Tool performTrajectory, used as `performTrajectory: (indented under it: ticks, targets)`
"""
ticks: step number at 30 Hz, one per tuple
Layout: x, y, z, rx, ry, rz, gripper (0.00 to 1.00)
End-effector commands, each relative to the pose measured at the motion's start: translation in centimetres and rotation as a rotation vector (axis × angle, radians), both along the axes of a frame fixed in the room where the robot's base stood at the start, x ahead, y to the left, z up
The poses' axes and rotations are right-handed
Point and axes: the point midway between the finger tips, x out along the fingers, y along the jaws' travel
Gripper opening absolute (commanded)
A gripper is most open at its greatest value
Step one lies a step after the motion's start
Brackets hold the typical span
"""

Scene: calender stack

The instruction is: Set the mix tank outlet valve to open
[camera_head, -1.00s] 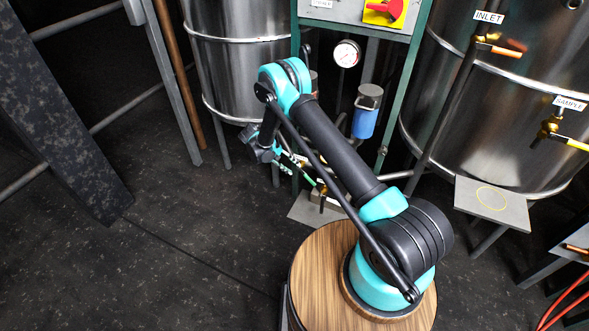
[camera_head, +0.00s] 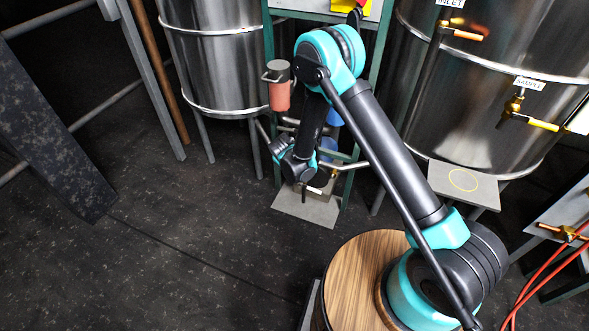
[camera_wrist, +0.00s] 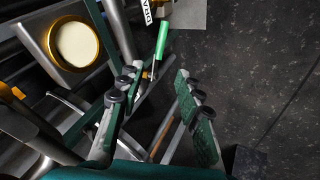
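In the wrist view my gripper (camera_wrist: 156,85) is open and empty, its two fingers spread apart. A valve with a green lever (camera_wrist: 162,40) lies just beyond the fingertips, in line with the gap between them. A white label (camera_wrist: 147,12) beside it is cut off and reads "DRA". No mix tank outlet label is readable, so I cannot tell which valve that is. In the head view my wrist is low in front of the green-framed rack (camera_head: 381,45). The fingertips and green lever cannot be made out there.
A steel tank (camera_head: 215,60) stands left of the rack and a larger one (camera_head: 480,130) right, with a yellow-handled SAMPLE valve (camera_head: 540,124) and an orange-handled INLET valve (camera_head: 466,34). A red filter housing (camera_head: 280,92) hangs near my arm.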

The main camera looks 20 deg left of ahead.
Motion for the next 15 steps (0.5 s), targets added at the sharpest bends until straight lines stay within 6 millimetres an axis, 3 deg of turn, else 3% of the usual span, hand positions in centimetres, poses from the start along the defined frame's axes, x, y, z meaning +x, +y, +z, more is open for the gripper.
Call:
performTrajectory:
  ticks: [15]
  targets:
    - [4.9, 1.3, -8.1, 0.000, -0.002, -0.003, 0.35]
